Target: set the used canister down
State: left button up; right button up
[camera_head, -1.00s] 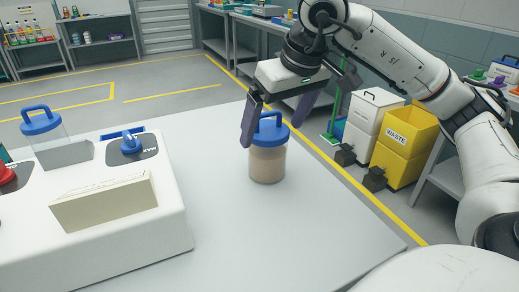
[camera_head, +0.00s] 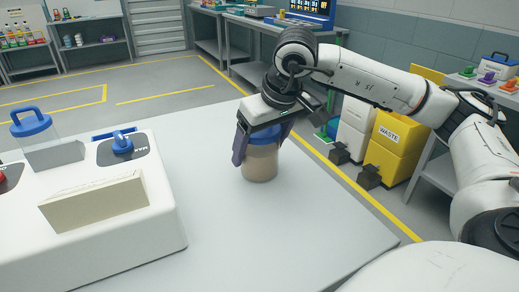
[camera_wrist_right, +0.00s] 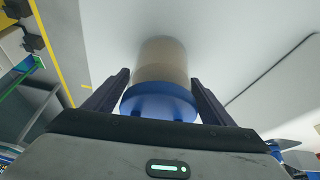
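The used canister (camera_head: 260,163), clear with tan contents and a blue lid, stands upright on the light grey table (camera_head: 290,215). My right gripper (camera_head: 264,146) is low over it, with one dark finger on each side of the lid. The lid's handle is hidden by the gripper. My left gripper is not in view.
A white machine (camera_head: 150,205) stands at the left, with a blue knob (camera_head: 122,143) and a pale box-shaped block (camera_head: 95,202). Another clear canister with a blue lid (camera_head: 33,126) is in its top. The table is clear in front of the used canister. A yellow waste bin (camera_head: 393,150) stands beyond.

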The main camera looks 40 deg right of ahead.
jog(key=c, duration=1.1)
jog(key=shift+r, duration=0.15)
jog(key=shift+c, duration=1.1)
